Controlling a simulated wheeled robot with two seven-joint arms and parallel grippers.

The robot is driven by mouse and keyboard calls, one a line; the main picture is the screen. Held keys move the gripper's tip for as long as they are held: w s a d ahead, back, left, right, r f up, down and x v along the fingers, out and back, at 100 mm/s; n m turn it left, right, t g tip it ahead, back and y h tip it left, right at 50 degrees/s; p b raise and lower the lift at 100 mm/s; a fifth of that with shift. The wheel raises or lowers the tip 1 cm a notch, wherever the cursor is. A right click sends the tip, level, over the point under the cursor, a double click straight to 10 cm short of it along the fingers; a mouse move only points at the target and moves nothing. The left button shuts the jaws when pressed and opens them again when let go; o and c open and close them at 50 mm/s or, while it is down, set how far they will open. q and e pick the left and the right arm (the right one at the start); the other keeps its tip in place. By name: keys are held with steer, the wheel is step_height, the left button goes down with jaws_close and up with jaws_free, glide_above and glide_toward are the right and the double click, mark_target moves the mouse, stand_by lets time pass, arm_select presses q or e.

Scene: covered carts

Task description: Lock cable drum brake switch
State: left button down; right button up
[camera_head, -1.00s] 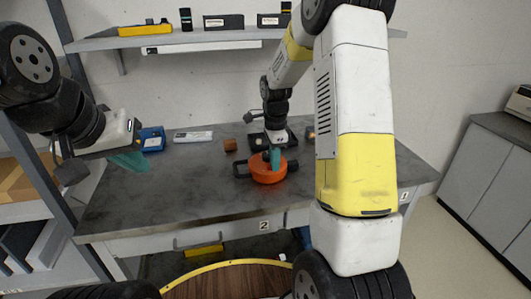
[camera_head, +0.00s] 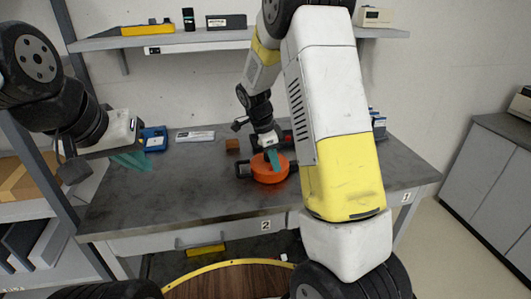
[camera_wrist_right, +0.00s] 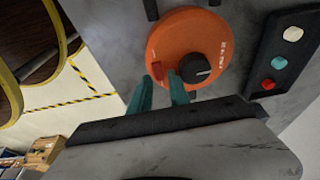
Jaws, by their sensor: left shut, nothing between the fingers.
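The orange cable drum (camera_head: 268,170) lies on the grey worktable, and its round face fills the top of the right wrist view (camera_wrist_right: 205,30). On that face are a small red switch (camera_wrist_right: 155,68) and a black knob (camera_wrist_right: 195,69). My right gripper (camera_head: 273,158) is over the drum, tilted. In the right wrist view its teal fingertips (camera_wrist_right: 160,77) are a little apart, with nothing seen held. The red switch is just beyond the tips, and the knob is right of them. I cannot tell whether they touch. My left gripper (camera_head: 135,162) is shut and empty, left of the drum.
A black panel with white, teal and red buttons (camera_wrist_right: 278,62) is right of the drum. A brown block (camera_head: 232,146), a blue item (camera_head: 153,139) and a white strip (camera_head: 195,136) are at the table's back. The table's left front is clear. A shelf (camera_head: 170,39) is above.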

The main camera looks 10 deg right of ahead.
mark_target(269, 168)
steer(key=shift+r, duration=0.1)
steer(key=v, duration=0.7)
steer(key=shift+a+r, duration=0.1)
steer(key=shift+r, duration=0.2)
